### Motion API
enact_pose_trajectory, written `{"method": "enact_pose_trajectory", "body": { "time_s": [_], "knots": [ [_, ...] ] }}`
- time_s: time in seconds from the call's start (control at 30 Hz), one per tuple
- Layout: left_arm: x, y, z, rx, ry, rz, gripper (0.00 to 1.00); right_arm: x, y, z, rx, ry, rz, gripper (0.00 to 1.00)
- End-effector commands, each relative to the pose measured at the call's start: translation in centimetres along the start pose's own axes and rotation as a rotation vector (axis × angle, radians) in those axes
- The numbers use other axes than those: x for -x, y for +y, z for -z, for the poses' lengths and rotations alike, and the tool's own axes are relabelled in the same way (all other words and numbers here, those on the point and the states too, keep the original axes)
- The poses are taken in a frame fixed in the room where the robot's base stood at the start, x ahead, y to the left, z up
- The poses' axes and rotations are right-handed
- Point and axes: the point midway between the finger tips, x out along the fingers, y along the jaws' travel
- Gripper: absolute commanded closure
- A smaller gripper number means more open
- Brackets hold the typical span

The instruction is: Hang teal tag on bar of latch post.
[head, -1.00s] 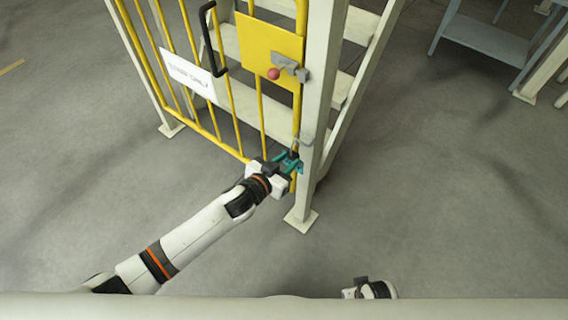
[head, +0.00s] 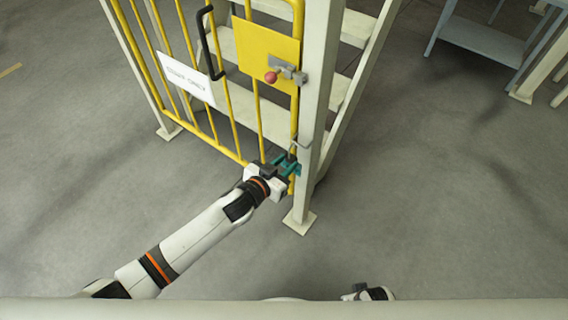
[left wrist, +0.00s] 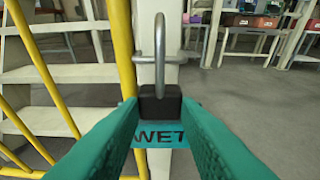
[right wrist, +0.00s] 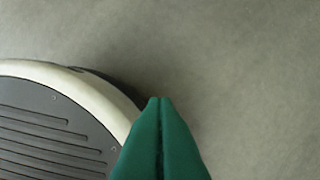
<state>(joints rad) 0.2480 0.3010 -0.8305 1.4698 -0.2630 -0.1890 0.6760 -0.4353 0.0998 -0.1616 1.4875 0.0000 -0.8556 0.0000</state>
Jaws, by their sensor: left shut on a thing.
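The teal tag (left wrist: 160,135) with dark "WET" lettering hangs below a black block (left wrist: 160,102) topped by a tall metal loop (left wrist: 160,35). My left gripper (head: 288,164) is shut on the black block of the tag, beside the latch post (head: 313,120). The short grey bar (left wrist: 146,60) of the latch post crosses the lower part of the loop in the left wrist view. I cannot tell whether the loop is around the bar or only in front of it. My right gripper (right wrist: 160,100) is shut and empty, low over the floor.
The yellow gate (head: 235,120) stands left of the post, with a white sign (head: 187,80), a black handle (head: 208,45) and a red-knobbed latch (head: 284,74). Pale steps (head: 260,50) are behind it. A grey-blue table (head: 480,38) stands far back.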

Motion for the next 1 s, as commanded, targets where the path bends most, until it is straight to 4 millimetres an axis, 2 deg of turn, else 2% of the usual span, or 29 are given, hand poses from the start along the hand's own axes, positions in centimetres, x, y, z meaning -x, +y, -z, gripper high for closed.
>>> {"method": "enact_pose_trajectory", "body": {
  "time_s": [0.63,1.0],
  "knots": [
    [0.0,0.0,0.0,0.0,0.0,0.0,1.0,0.1,0.0,-0.6,0.001,-0.014,0.0,1.0],
    [0.0,0.0,0.0,-0.001,0.0,0.0,1.0,-0.9,0.1,1.0,0.002,0.006,-0.001,1.0]
  ]
}}
